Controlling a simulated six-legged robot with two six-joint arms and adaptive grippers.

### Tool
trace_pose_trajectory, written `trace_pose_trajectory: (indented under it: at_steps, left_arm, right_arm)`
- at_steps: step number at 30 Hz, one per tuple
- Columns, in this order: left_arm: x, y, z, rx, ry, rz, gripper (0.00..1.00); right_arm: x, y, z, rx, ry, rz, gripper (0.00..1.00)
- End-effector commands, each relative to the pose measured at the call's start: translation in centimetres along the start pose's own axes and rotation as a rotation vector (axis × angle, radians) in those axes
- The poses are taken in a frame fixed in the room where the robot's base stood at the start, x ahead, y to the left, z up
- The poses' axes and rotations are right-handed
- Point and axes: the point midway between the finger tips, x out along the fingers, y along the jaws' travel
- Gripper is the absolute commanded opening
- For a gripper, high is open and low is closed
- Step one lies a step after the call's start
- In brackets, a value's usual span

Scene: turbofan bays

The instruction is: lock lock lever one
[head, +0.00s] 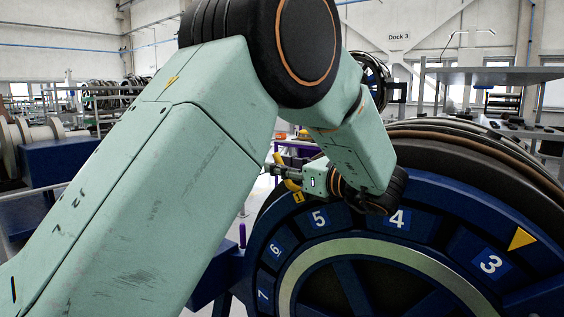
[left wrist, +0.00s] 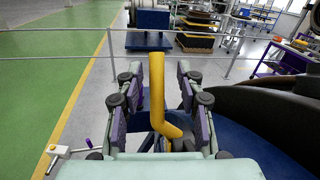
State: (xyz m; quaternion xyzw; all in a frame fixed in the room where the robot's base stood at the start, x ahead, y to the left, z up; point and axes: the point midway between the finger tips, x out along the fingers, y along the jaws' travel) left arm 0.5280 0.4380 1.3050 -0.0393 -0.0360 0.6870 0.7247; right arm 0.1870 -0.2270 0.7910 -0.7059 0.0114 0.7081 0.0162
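The yellow lock lever one (left wrist: 157,95) stands up in the left wrist view, bent near its foot. In the head view a short part of the yellow lever (head: 291,185) shows at the wheel's upper left rim, above a yellow label marked 1 (head: 298,197). My left gripper (head: 284,173) is at the lever. In the left wrist view the left gripper (left wrist: 158,76) is open, its fingers on either side of the lever, with a gap visible on both sides. The lever's foot is partly hidden by the gripper. My right gripper is in neither view.
A large blue wheel with numbered plates (head: 397,218) and a pale ring fills the lower right. A yellow triangle (head: 522,239) sits on its rim. A grey railing (left wrist: 75,57) crosses beyond the lever. Green floor (left wrist: 45,85) lies clear at left.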

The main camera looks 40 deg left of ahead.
Motion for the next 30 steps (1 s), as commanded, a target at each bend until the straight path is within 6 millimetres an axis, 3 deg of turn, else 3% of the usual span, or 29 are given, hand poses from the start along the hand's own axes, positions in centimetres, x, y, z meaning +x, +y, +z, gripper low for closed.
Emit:
trace_pose_trajectory:
  at_steps: [11,24,30]
  left_arm:
    - [0.80,-0.21,-0.05,0.000,-0.001,0.000,0.37]
    - [0.76,-0.29,-0.07,0.000,0.000,-0.002,0.02]
    - [0.77,-0.23,0.05,-0.002,-0.002,0.001,0.00]
  right_arm:
    - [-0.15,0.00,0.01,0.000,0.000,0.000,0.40]
    - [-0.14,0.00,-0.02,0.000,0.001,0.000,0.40]
    - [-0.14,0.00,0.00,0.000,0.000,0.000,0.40]
